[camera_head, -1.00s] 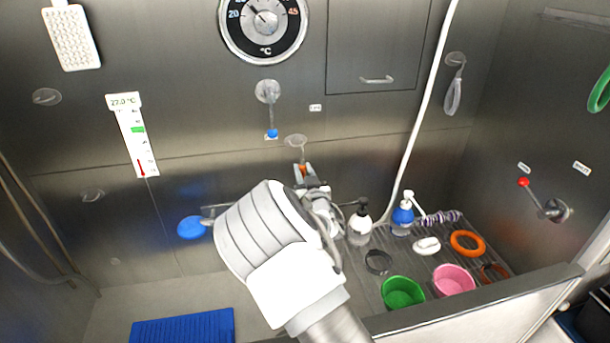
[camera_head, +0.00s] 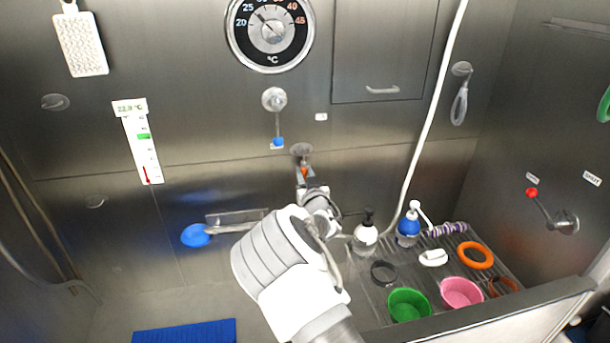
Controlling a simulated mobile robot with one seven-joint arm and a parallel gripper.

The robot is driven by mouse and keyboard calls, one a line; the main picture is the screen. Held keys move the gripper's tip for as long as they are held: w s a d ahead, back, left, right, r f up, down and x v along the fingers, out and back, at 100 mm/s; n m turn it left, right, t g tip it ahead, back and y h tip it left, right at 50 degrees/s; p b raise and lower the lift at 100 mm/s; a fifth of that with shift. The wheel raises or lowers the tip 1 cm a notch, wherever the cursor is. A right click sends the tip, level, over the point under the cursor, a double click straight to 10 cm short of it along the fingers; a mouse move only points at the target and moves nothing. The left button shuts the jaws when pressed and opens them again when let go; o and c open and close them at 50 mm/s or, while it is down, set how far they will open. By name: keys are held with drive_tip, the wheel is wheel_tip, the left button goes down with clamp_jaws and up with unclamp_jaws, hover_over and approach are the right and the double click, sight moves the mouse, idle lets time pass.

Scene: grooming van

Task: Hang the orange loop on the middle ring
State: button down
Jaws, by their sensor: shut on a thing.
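My gripper (camera_head: 304,180) is in front of the back wall, shut on a small orange piece (camera_head: 304,172) that seems to be part of the orange loop. Most of that piece is hidden by the fingers and my arm. A round grey wall mount (camera_head: 301,150) sits just above the fingertips; it appears to be the middle ring. I cannot tell whether the orange piece touches it. Another orange ring (camera_head: 474,255) lies flat on the rack at the right.
The rack (camera_head: 385,312) also holds a white bottle (camera_head: 365,236), a blue bottle (camera_head: 408,228), a green bowl (camera_head: 408,304) and a pink bowl (camera_head: 461,292). A blue-tipped lever (camera_head: 277,120) hangs above my gripper. A grey loop (camera_head: 459,105) hangs at upper right. A pale hose (camera_head: 428,130) runs down the wall.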

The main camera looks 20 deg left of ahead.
drive_tip(key=shift+f, duration=0.15)
drive_tip(key=c, duration=0.6)
unclamp_jaws()
